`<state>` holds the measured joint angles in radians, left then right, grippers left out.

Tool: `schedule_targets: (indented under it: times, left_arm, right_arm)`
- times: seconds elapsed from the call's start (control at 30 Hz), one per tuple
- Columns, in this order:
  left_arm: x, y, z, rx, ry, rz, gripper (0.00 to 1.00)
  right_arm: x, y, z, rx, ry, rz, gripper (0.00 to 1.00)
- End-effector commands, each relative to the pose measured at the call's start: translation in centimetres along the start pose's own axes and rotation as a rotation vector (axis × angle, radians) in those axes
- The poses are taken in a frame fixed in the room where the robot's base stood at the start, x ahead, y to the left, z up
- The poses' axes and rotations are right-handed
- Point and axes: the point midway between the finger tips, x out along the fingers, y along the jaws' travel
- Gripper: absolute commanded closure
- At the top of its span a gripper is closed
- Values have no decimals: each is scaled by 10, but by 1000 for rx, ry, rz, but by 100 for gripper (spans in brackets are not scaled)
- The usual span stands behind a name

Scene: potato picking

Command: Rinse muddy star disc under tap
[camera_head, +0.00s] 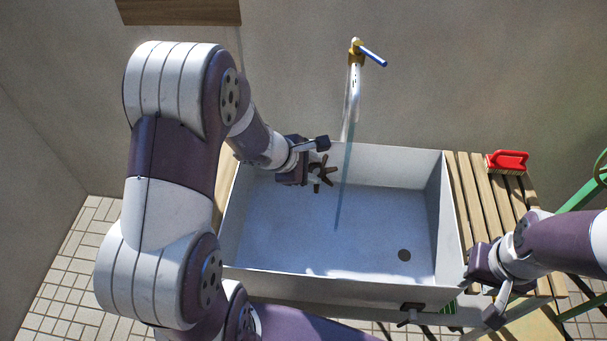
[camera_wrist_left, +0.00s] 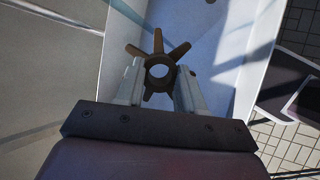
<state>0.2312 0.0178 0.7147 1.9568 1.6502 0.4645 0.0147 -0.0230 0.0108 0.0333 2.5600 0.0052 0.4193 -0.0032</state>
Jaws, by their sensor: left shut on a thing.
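The star disc (camera_head: 322,173) is brown with pointed arms, held over the back left part of the white sink (camera_head: 440,215). My left gripper (camera_head: 309,174) is shut on it. In the left wrist view the star disc (camera_wrist_left: 158,66) sits between the two fingers, with a round hole at its middle. The tap (camera_head: 355,80) stands at the back wall with a blue lever. A thin stream of water (camera_head: 343,185) falls into the sink, just right of the disc and apart from it in the head view. My right gripper (camera_head: 474,283) is at the sink's front right corner; its jaws are unclear.
A red brush (camera_head: 507,161) lies on the slatted wooden rack (camera_head: 485,195) right of the sink. A dark fitting (camera_head: 411,313) shows at the sink's front. Green frame bars (camera_head: 580,197) stand at the right. The sink's middle is clear.

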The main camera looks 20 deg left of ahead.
Motion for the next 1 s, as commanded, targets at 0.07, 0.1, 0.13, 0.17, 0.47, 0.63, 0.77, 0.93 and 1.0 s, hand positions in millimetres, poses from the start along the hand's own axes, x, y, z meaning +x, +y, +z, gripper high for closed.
schedule_targets:
  times: [0.07, 0.1, 0.13, 0.17, 0.47, 0.63, 0.77, 0.93, 1.0]
  left_arm:
    - [6, 8, 3, 1, -1, 0, 94]
    - [10, 12, 4, 2, -1, -1, 94]
    - [13, 15, 5, 2, -1, -1, 94]
    - [16, 18, 5, 2, -1, -1, 94]
    - [46, 44, 10, 1, -1, 0, 94]
    - [56, 55, 13, 2, -1, 1, 94]
    - [60, 59, 14, 0, 0, 1, 94]
    - [61, 60, 14, 0, 0, 1, 94]
    - [61, 60, 14, 0, 0, 1, 94]
  right_arm:
    - [-4, 0, 0, 0, 0, 0, 61]
    - [-5, 0, -1, 0, 0, 0, 61]
    - [-6, 0, -1, 0, 0, 0, 61]
    - [-8, 0, -1, 0, 0, 0, 61]
    - [-13, 0, -2, 0, 0, 0, 61]
    - [-15, 0, -2, 0, 0, 0, 61]
    - [-15, 0, -2, 0, 0, 0, 61]
    - [-15, 0, -2, 0, 0, 0, 61]
    - [-15, 0, -2, 0, 0, 0, 61]
